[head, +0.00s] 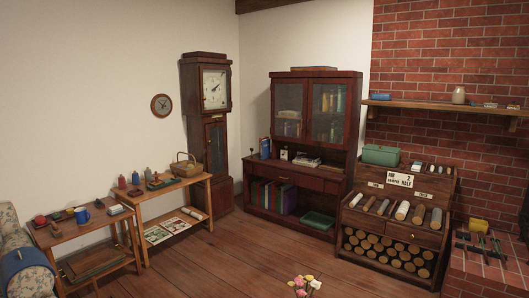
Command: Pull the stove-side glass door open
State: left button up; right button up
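A dark wooden cabinet (305,171) stands against the back wall, with two glass doors in its upper part. The right glass door (328,112) is on the side toward the brick wall and looks shut; books show behind its pane. The left glass door (289,108) also looks shut, with books and small things behind it. Door handles are too small to make out. A dark shape (524,222) at the right edge may be part of the stove; most of it is out of frame. Neither of my grippers is in view.
A rack of logs and rolls (347,240) stands right of the cabinet, beside the brick hearth (470,272). A tall clock (215,130) and two small tables (92,227) stand left. Flowers (303,284) show at the bottom. The wooden floor (215,262) before the cabinet is clear.

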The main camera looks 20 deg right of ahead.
aim_at(348, 81)
jog(key=i+j+u, duration=0.1)
jog(key=j, duration=0.3)
jog(key=i+j+u, duration=0.15)
jog(key=i+j, duration=0.7)
jog(key=i, duration=0.15)
jog(key=i+j, duration=0.45)
jog(key=i, duration=0.25)
jog(key=i+l+z, duration=0.2)
jog(key=i+z, duration=0.25)
jog(key=i+l+z, duration=0.15)
jog(key=z, duration=0.3)
jog(key=i+z, duration=0.45)
jog(key=i+j+z, duration=0.2)
jog(key=z, duration=0.25)
jog(key=i, duration=0.65)
jog(key=i+l+u, duration=0.1)
jog(key=i, duration=0.55)
jog(key=i+l+u, duration=0.1)
jog(key=i, duration=0.55)
jog(key=i+u, duration=0.2)
jog(key=i, duration=0.65)
jog(key=i+l+u, duration=0.2)
jog(key=i, duration=0.6)
